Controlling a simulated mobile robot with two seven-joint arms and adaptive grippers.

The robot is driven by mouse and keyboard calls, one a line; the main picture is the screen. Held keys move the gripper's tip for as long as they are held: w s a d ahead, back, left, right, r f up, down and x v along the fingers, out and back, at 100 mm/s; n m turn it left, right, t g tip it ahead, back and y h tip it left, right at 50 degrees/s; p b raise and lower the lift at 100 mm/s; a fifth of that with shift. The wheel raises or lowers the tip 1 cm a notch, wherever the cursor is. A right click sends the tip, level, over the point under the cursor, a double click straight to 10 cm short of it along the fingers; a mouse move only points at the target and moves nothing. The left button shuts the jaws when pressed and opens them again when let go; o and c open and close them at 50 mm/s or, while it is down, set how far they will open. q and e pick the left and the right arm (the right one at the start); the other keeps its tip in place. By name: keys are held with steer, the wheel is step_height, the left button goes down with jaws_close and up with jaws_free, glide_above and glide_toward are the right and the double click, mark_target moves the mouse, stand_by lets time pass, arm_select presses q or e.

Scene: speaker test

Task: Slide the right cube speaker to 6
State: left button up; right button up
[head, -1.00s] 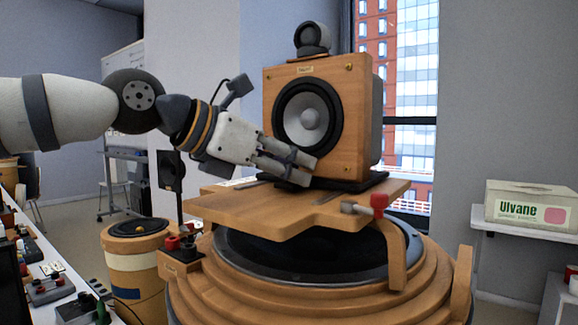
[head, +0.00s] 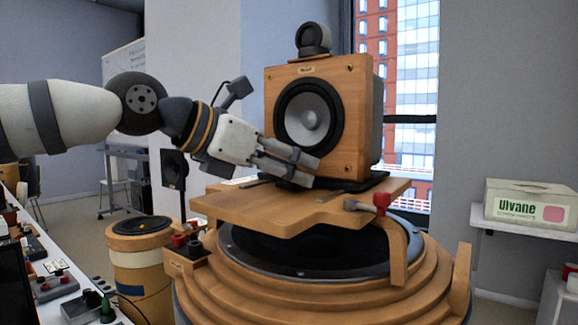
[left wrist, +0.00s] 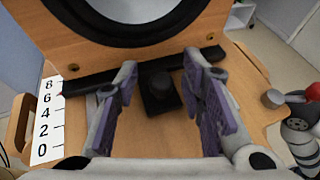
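The wooden cube speaker (head: 352,108), with a round driver and a small black pod on top, stands upright on a wooden platform (head: 232,203). It also shows in the left wrist view (left wrist: 50,38), on a black bar (left wrist: 88,80). A white scale (left wrist: 47,122) reads 8, 6, 4, 2, 0; the bar's left end lies beside its upper part, near 6 to 8. My left gripper (head: 313,174) is low in front of the speaker. In the left wrist view its fingers (left wrist: 160,66) are apart, either side of a black knob (left wrist: 159,92), with gaps visible. My right gripper is not in view.
The platform tops a large round wooden speaker base (head: 330,290). A red-knobbed clamp (head: 380,202) is at the platform's right edge. A wooden drum-like speaker (head: 140,262) and a cluttered bench (head: 20,190) are at left. A box marked Ulvane (head: 530,203) sits on a shelf at right.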

arm_select(q)
steer(key=v, duration=1.2)
steer(key=shift+f, duration=0.1)
